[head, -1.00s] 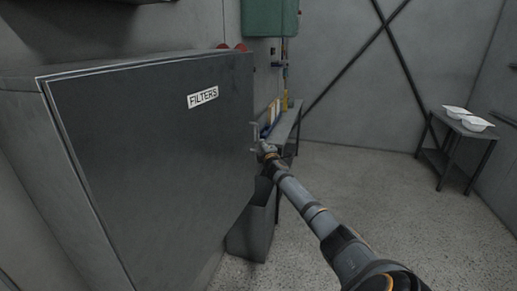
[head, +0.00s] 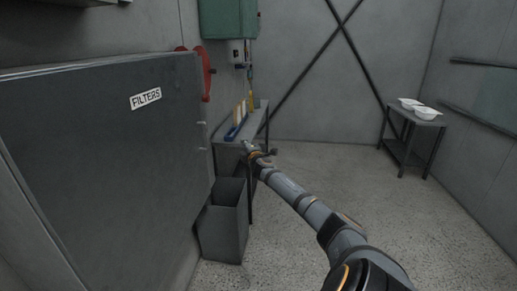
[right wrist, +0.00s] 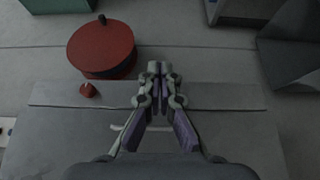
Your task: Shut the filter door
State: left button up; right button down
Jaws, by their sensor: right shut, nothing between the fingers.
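The filter door (head: 105,165) is a large dark grey panel on the left with a white "FILTERS" label (head: 145,98). It lies close against its cabinet, with no clear gap; I cannot tell whether it is fully shut. Its small handle (head: 201,133) is near the right edge and shows pale below the fingers in the right wrist view (right wrist: 128,128). My right gripper (head: 248,147) is shut and empty, to the right of the door edge and apart from it in the head view. Its closed fingers are in the middle of the right wrist view (right wrist: 158,72). My left gripper is out of view.
A red wheel (head: 207,74) is on the wall beyond the door. A grey bin (head: 223,225) stands below, beside a narrow bench (head: 262,115). A small table (head: 425,120) with white shells is at the back right. The floor between is free.

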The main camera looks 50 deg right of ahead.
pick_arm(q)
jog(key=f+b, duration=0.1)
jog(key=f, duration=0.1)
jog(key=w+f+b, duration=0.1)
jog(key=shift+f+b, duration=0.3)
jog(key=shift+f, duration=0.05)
pick_arm(e)
jog(key=s+d, duration=0.1)
jog(key=s, duration=0.1)
jog(key=s+d, duration=0.1)
jog(key=s, duration=0.1)
jog(key=shift+s+d+f, duration=0.1)
jog(key=shift+d+f, duration=0.2)
jog(key=shift+f, duration=0.05)
jog(key=shift+s, duration=0.1)
